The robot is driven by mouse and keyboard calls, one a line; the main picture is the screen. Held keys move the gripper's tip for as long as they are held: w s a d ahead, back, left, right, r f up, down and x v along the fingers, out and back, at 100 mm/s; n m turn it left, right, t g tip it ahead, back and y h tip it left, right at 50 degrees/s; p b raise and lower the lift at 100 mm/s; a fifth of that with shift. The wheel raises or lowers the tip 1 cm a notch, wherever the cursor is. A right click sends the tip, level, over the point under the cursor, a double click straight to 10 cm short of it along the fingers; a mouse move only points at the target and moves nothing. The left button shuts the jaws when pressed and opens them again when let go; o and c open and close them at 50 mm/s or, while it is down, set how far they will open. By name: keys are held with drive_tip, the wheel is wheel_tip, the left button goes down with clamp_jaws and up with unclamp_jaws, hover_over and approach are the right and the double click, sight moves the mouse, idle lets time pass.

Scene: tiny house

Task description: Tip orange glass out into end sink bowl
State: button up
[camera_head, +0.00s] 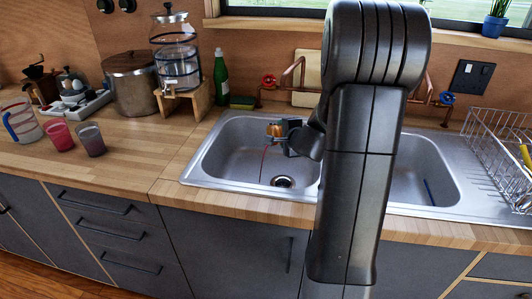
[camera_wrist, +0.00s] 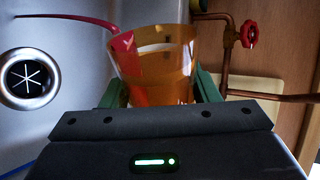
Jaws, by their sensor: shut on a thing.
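The orange glass (camera_wrist: 165,75) is held between the two fingers of my gripper (camera_wrist: 158,92), which is shut on it. In the head view the glass (camera_head: 272,130) is tipped on its side above the left sink bowl (camera_head: 225,155), and my gripper (camera_head: 280,136) is just right of it. A thin red stream falls from the glass into this bowl, left of the drain (camera_head: 282,182). In the wrist view red liquid shows inside the glass and runs out over its rim toward the left. The right sink bowl (camera_head: 435,165) is partly hidden behind my arm.
Copper pipes with a red tap handle (camera_head: 268,81) run behind the sink. A green bottle (camera_head: 221,77) and a glass dispenser (camera_head: 177,60) stand behind left. Several cups (camera_head: 59,136) stand on the left counter. A dish rack (camera_head: 495,150) is at right.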

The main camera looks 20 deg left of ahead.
drive_tip(key=shift+a+b, duration=0.15)
drive_tip(key=shift+b, duration=0.5)
drive_tip(key=shift+s+a+r+n+t+h+b, duration=0.2)
drive_tip(key=shift+r+n+t+h+b, duration=0.15)
drive_tip(key=shift+n+b, duration=0.6)
drive_tip(key=shift+d+r+m+p, duration=0.15)
drive_tip(key=shift+r+m+p, duration=0.05)
drive_tip(key=shift+m+p, duration=0.15)
drive_tip(key=shift+w+d+r+m+p, duration=0.15)
drive_tip(key=shift+m+p, duration=0.25)
drive_tip(key=shift+p, duration=0.85)
drive_tip(key=shift+w+d+f+m+p, duration=0.15)
drive_tip(key=shift+f+m+p, duration=0.15)
drive_tip(key=shift+p, duration=0.5)
drive_tip(key=shift+w+f+g+y+p, duration=0.1)
drive_tip(key=shift+f+g+y+p, duration=0.2)
drive_tip(key=shift+g+y, duration=0.15)
drive_tip(key=shift+f, duration=0.2)
drive_tip(key=shift+m+p, duration=0.4)
drive_tip(key=shift+p, duration=0.35)
